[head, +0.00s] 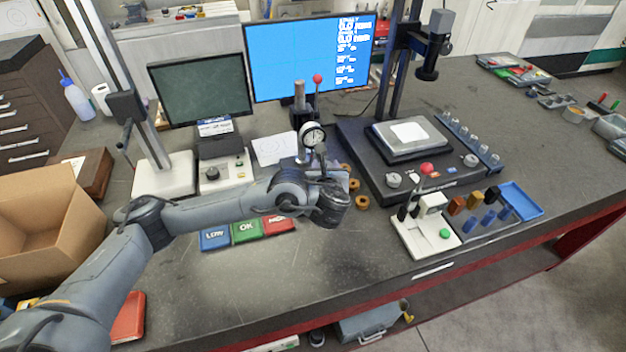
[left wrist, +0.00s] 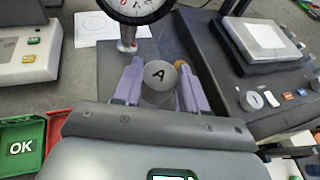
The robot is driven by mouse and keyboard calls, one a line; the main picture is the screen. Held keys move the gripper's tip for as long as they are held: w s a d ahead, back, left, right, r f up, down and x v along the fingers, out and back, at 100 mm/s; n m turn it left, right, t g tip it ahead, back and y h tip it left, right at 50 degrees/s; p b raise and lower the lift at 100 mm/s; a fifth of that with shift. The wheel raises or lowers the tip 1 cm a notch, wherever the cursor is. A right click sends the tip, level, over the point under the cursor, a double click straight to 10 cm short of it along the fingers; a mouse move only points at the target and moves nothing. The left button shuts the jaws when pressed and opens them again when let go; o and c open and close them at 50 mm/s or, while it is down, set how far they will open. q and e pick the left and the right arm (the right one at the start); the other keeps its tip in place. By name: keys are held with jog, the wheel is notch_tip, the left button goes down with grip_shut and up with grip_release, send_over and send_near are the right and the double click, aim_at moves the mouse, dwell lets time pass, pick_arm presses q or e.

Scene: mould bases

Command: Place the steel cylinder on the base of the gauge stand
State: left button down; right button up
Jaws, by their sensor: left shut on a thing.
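The steel cylinder (left wrist: 160,80), grey with a black letter A on its top face, sits between the two pale purple fingers of my left gripper (left wrist: 155,88), which is shut on it. The gauge stand's dial (head: 313,135) is just beyond my left wrist in the head view; the dial (left wrist: 140,6) and its probe tip (left wrist: 127,46) show ahead of the cylinder in the left wrist view. The dark grey stand base (left wrist: 113,72) lies below. Whether the cylinder touches the base cannot be told. My arm hides the cylinder in the head view. My right gripper is not in view.
Blue, green and red trays (head: 246,232) lie in front of the stand. Brass rings (head: 361,202) lie to its right, beside a large black measuring machine (head: 372,165). A white fixture (head: 425,228) stands front right.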

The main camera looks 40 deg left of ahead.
pick_arm(q)
jog(key=a+f, duration=0.1)
jog(key=a+b, duration=0.1)
jog(key=a, duration=0.1)
jog(key=a+f, duration=0.1)
jog(key=shift+w+a+f, duration=0.15)
jog(key=shift+w+f, duration=0.15)
jog(key=shift+w, duration=0.05)
jog(key=shift+w+a+f, duration=0.1)
jog(key=shift+a+f, duration=0.1)
jog(key=shift+a, duration=0.25)
jog(key=shift+f+b, duration=1.05)
jog(key=shift+f, duration=1)
jog(key=shift+f, duration=0.1)
jog(key=c, duration=1.1)
grip_release()
jog(key=shift+f, duration=0.15)
jog(key=o, duration=0.5)
jog(key=shift+r, duration=0.2)
